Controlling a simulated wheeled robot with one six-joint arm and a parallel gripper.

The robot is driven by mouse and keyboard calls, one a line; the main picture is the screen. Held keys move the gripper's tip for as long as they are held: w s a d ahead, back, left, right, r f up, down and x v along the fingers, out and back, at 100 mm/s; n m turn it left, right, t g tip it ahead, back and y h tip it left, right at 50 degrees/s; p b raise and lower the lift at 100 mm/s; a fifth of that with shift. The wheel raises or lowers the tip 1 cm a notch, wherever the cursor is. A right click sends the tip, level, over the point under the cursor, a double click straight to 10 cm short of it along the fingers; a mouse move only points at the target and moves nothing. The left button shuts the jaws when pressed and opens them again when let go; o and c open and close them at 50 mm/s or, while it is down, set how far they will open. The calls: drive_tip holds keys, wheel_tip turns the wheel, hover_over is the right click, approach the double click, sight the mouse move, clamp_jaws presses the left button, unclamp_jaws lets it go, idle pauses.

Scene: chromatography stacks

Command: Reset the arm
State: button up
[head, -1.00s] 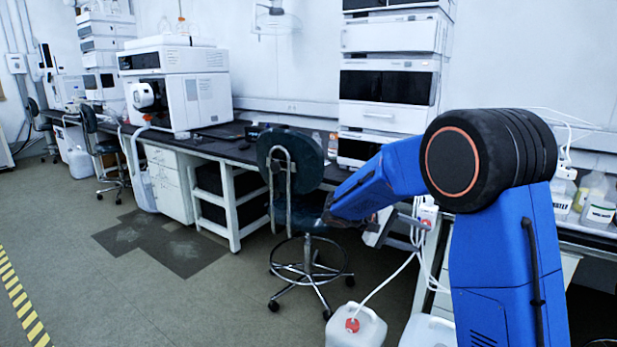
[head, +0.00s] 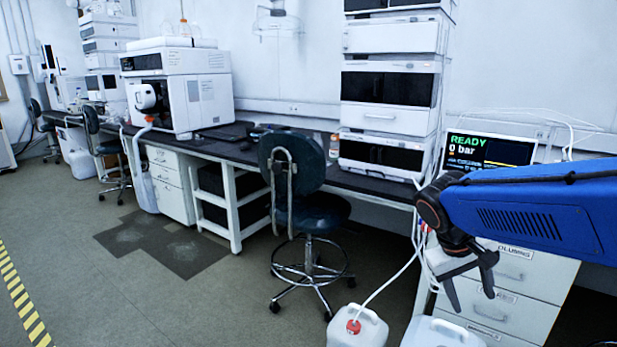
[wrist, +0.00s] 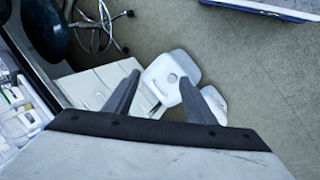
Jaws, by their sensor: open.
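My gripper (head: 472,288) is at the right in the head view, pointing down in front of the white drawer cabinet at the bench. Its two dark fingers are apart with nothing between them. In the wrist view my gripper (wrist: 160,100) also shows spread fingers, with white jugs on the floor behind them. My blue arm comes in from the right edge of the head view.
A display (head: 487,151) reading "READY 0 bar" stands on the bench behind my arm. Jugs (head: 356,328) with tubing stand on the floor below. A dark stool (head: 305,195) stands left of my gripper. The floor at left is clear.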

drive_tip(key=s+a+f+t+y, duration=0.2)
drive_tip(key=s+a+t+y, duration=0.2)
drive_tip(key=s, duration=0.9)
drive_tip(key=shift+s+a+y, duration=0.15)
drive_tip(key=shift+a+y, duration=0.35)
drive_tip(key=shift+a, duration=0.4)
drive_tip(key=shift+f, duration=0.1)
idle(0.7)
